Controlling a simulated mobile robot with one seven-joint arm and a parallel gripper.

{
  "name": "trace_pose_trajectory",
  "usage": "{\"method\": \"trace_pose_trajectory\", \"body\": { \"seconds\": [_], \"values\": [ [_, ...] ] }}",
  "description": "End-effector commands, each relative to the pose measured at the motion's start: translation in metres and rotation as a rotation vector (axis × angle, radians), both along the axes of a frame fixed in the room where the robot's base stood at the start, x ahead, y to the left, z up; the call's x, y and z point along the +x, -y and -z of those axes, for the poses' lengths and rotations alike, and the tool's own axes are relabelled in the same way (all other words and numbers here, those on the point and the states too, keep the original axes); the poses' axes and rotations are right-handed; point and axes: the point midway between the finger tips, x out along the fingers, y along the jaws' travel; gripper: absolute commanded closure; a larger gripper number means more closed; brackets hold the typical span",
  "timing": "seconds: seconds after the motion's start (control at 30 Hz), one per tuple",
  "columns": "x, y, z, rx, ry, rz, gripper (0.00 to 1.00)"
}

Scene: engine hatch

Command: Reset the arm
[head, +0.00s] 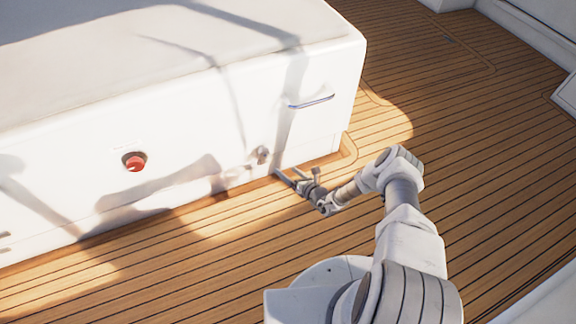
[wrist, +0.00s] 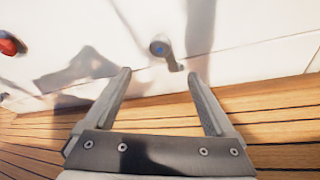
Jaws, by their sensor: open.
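My gripper (head: 288,176) is at the end of my arm, low in front of the white cabinet (head: 75,170), just above the deck. In the wrist view my gripper (wrist: 160,80) shows two fingers spread apart with nothing between them. A small grey fitting with a blue centre (wrist: 159,48) is on the cabinet face, ahead of the fingertips and apart from them. The fitting also shows in the head view (head: 261,155), just left of and above the fingertips.
A red round knob (head: 135,163) sits on the cabinet face at left; it is partly visible in the wrist view (wrist: 10,45). A slim metal handle (head: 311,102) is on the face at upper right. The wooden deck (head: 470,150) is clear to the right.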

Motion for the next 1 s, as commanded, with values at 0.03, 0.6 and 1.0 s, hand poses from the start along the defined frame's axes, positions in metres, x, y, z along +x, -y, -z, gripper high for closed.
{"method": "trace_pose_trajectory", "body": {
  "seconds": [0.03,0.6,1.0],
  "values": [
    [0.0,0.0,0.0,0.0,0.0,0.0,0.1],
    [0.037,-0.021,-0.111,-0.152,0.209,-0.295,0.1],
    [0.027,-0.053,-0.269,-0.445,0.511,-0.761,0.1]
  ]
}}
